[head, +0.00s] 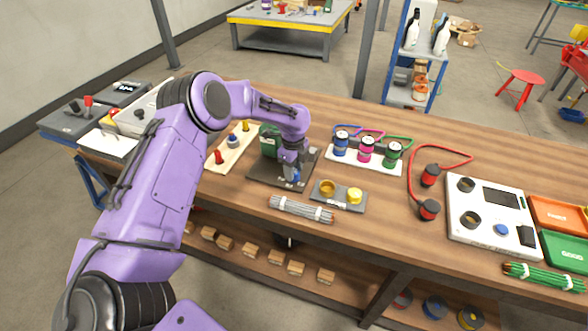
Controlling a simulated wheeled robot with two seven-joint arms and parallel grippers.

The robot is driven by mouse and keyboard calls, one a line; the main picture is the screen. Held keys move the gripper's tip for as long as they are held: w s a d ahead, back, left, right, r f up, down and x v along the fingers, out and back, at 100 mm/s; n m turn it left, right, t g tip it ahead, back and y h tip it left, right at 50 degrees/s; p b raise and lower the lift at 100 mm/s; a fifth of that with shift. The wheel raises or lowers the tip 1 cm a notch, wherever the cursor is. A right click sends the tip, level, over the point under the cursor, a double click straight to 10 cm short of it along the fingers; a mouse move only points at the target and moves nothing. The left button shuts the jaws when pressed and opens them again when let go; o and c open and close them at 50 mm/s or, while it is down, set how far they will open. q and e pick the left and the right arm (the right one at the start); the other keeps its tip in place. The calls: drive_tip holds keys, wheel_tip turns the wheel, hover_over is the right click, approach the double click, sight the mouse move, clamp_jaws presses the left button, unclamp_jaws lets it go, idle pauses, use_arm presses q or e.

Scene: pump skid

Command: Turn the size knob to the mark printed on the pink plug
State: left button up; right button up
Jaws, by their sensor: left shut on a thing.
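A pink plug (366,149) stands in a white rack (352,163) between a blue plug (340,144) and a green plug (393,153). The mark printed on it is too small to read. My left gripper (291,174) points down over a dark base plate (262,173) with a green pump body (269,140), left of the rack. It is shut on a small blue part (295,177) there, mostly hidden by the fingers. I cannot tell whether this part is the size knob. My right gripper is not in view.
A small tray (338,197) with yellow pieces and a grey bundle (301,209) lie close by. A white panel (481,233) with a blue button or knob (501,229) stands at right, beside a red cable (410,178) and orange (557,213) and green trays (562,249).

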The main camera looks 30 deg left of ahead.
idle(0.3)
use_arm(q)
drive_tip(key=o, duration=1.1)
drive_tip(key=shift+c, duration=0.2)
wheel_tip(320, 180, up, 12)
drive_tip(key=b, duration=0.1)
drive_tip(key=shift+s, duration=0.15)
